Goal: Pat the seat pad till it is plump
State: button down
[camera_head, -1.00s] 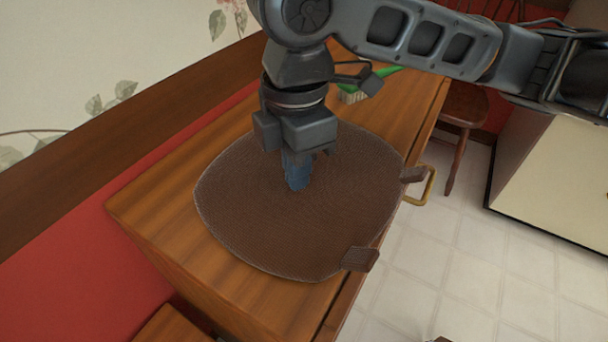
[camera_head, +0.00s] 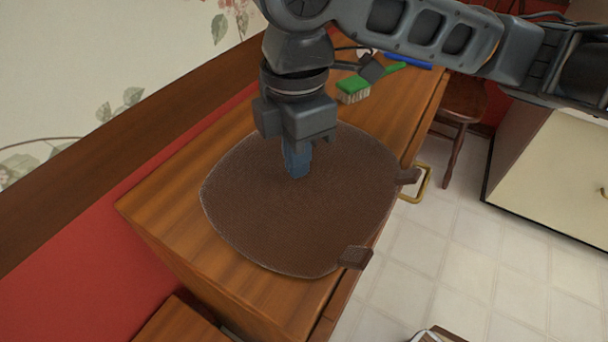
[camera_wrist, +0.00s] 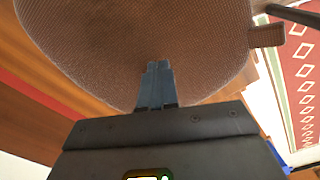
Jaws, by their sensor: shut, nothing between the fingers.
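The brown woven seat pad (camera_head: 270,225) lies flat on the wooden cabinet top, its two short straps at the right-hand edge. It also shows in the wrist view (camera_wrist: 110,40), filling the upper part. My gripper (camera_head: 297,172) points down over the upper middle of the pad, with its blue fingers shut and empty. The fingertips (camera_wrist: 158,66) look to be at or very close to the pad surface; I cannot tell whether they touch. The part of the pad behind the fingers is hidden.
The wooden top (camera_head: 150,210) is bare at the near left. A green-backed brush (camera_head: 354,90) and a blue item (camera_head: 408,60) lie beyond the pad. A brass handle (camera_head: 424,183) juts out on the right. A wooden chair (camera_head: 462,105) stands behind.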

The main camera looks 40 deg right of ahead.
aim_at(298, 186)
jog(key=shift+f+b, duration=1.05)
jog(key=shift+f, duration=0.6)
jog(key=shift+r, duration=0.15)
jog(key=shift+r+p, duration=1.7)
jog(key=shift+p, duration=0.1)
notch_tip(298, 186, up, 6)
jog(key=p, duration=0.5)
jog(key=shift+p, duration=0.3)
